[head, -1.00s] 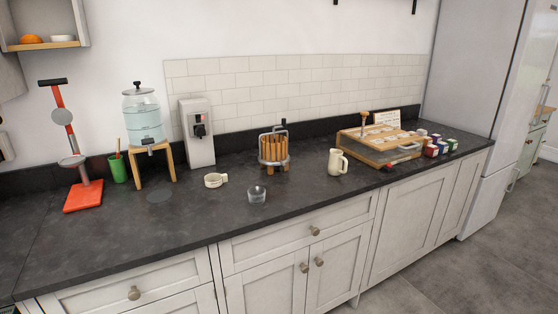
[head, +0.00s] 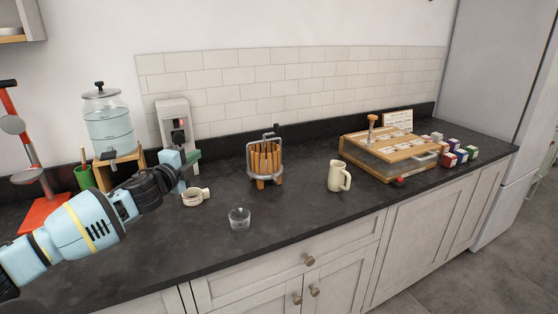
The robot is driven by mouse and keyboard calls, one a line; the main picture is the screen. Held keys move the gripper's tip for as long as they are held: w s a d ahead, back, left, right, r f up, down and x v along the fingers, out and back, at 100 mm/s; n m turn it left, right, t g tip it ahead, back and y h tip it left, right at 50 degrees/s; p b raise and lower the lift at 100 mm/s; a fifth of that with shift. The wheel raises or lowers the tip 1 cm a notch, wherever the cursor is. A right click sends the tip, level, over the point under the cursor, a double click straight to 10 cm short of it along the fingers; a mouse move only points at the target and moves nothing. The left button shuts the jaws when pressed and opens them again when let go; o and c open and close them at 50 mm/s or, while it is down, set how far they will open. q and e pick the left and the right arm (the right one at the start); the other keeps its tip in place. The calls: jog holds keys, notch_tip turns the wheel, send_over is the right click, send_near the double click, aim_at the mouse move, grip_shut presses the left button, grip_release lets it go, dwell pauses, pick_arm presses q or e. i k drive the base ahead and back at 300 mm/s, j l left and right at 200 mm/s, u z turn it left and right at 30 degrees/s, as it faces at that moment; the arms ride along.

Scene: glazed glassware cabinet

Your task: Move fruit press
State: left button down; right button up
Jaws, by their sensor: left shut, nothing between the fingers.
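The fruit press (head: 265,160) stands upright on the dark counter in the head view, a ring of orange-brown wooden slats in a grey metal frame with a handle on top. My left arm reaches in from the left. Its gripper (head: 193,157) is shut and empty, left of the press and apart from it, in front of the grey dispenser (head: 172,112). My right gripper is not in view.
A small white cup (head: 192,198) and a clear glass (head: 239,219) stand left of the press. A cream jug (head: 339,176) stands to its right, then a wooden box (head: 392,154) and several small coloured boxes (head: 456,152). The counter between press and jug is clear.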

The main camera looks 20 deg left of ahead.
aim_at(260, 169)
jog(key=i+j, duration=0.1)
jog(key=i, duration=1.1)
jog(key=k+l, duration=0.25)
jog(key=j, duration=0.3)
